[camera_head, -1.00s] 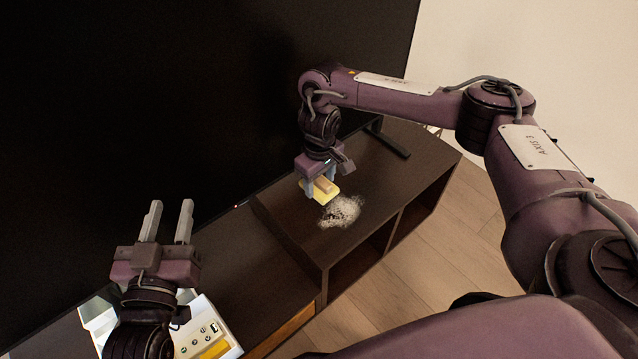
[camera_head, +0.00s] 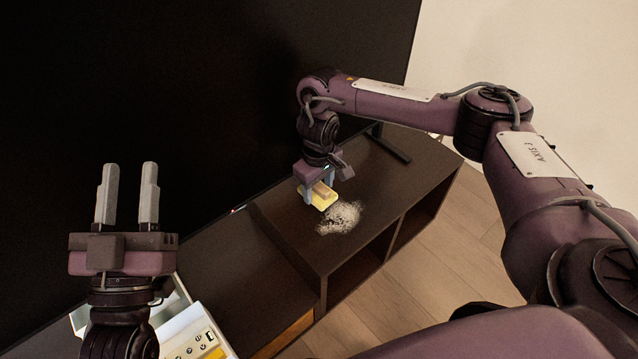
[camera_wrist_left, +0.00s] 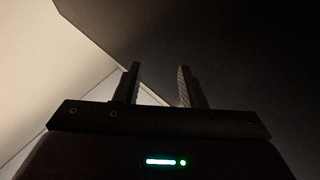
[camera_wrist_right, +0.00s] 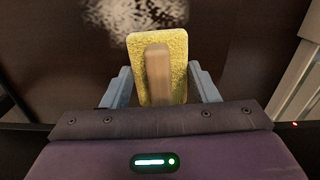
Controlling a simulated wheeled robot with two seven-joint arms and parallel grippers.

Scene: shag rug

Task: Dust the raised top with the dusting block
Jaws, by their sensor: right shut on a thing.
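The dusting block (camera_head: 322,198), a yellow pad with a wooden handle, is in my right gripper (camera_head: 320,187) above the raised top (camera_head: 290,222) of the dark cabinet. In the right wrist view the block (camera_wrist_right: 177,50) sits between the two fingers, shut on its wooden handle. A patch of whitish dust (camera_head: 340,217) lies on the raised top, just right of the block; it also shows in the right wrist view (camera_wrist_right: 125,15). I cannot tell whether the pad touches the surface. My left gripper (camera_head: 127,193) is open and empty at the left, fingers pointing up.
A large black TV screen (camera_head: 180,90) stands behind the cabinet, with its foot (camera_head: 388,145) on the raised top. A white box with yellow parts (camera_head: 195,335) is on the lower section (camera_head: 240,275) near my left arm. Open shelves face the wooden floor (camera_head: 420,275).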

